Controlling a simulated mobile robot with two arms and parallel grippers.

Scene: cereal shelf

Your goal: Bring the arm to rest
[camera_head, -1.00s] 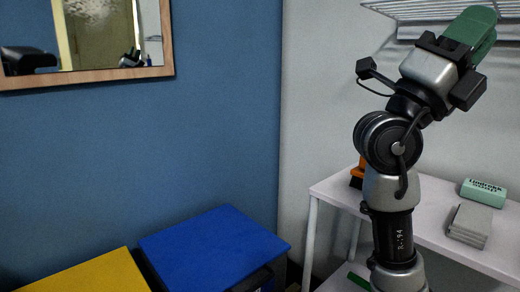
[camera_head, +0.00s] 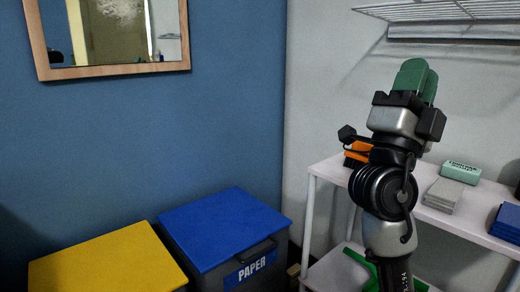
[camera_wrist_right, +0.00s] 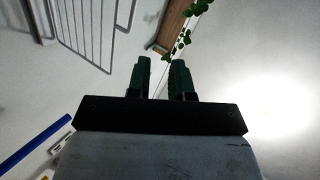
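My right arm rises in the right half of the head view, with its gripper (camera_head: 416,76) pointing up in front of the white wall. Its green fingers overlap in that view. In the right wrist view the two fingers of the right gripper (camera_wrist_right: 160,75) stand apart with a clear gap and nothing between them. My left gripper is not in view.
A white shelf unit (camera_head: 470,227) stands behind my arm, bearing a green box (camera_head: 461,172), grey blocks (camera_head: 443,195) and blue items (camera_head: 508,221). A wire rack (camera_head: 440,11) hangs above. Blue (camera_head: 225,228) and yellow (camera_head: 108,262) bins stand left; a mirror (camera_head: 115,30) hangs above.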

